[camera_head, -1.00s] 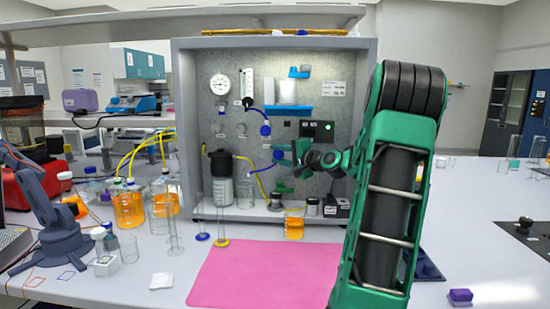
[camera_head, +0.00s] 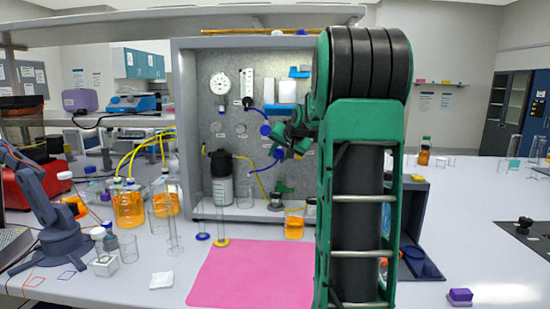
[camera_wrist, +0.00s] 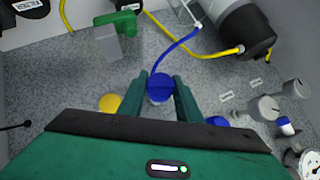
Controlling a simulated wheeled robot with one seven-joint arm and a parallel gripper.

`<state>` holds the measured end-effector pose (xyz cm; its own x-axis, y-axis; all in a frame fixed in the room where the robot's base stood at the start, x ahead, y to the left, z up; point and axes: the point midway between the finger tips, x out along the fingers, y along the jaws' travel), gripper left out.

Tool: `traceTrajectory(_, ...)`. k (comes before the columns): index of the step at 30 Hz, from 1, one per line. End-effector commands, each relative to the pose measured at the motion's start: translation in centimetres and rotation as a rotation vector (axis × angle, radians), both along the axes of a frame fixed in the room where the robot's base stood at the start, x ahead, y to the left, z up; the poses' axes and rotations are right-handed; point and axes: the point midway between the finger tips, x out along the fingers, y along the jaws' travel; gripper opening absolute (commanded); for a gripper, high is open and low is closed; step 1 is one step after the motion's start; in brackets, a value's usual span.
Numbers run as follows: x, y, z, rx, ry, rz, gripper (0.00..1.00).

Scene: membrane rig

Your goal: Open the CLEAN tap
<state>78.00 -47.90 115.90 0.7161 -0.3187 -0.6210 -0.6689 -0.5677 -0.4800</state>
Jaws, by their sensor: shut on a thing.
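A round blue tap knob (camera_wrist: 160,87) sits between the fingertips of my gripper (camera_wrist: 159,90) in the wrist view, with a finger on each side of it. A blue hose (camera_wrist: 175,47) runs up from behind this knob. In the head view the same blue knob (camera_head: 277,154) shows beside my gripper, in front of the grey panel (camera_head: 245,85). My gripper is shut on the knob. I cannot read a CLEAN label on it. A second blue knob (camera_wrist: 217,122) and a yellow knob (camera_wrist: 110,103) are just outside the fingers.
A green-handled valve (camera_wrist: 115,28) is on the panel, and a black-capped bottle (camera_head: 218,175) stands in the rig. Orange-filled bottles (camera_head: 128,207) and a slim glass cylinder (camera_head: 221,225) stand left. The pink mat (camera_head: 250,275) in front is clear.

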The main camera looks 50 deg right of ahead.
Motion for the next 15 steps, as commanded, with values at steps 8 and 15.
traceTrajectory(8, 0.24, 0.43, -0.2, -0.13, 0.16, 0.008, 0.09)
traceTrajectory(15, 0.29, 0.44, -0.19, -0.2, 0.24, 0.009, 0.09)
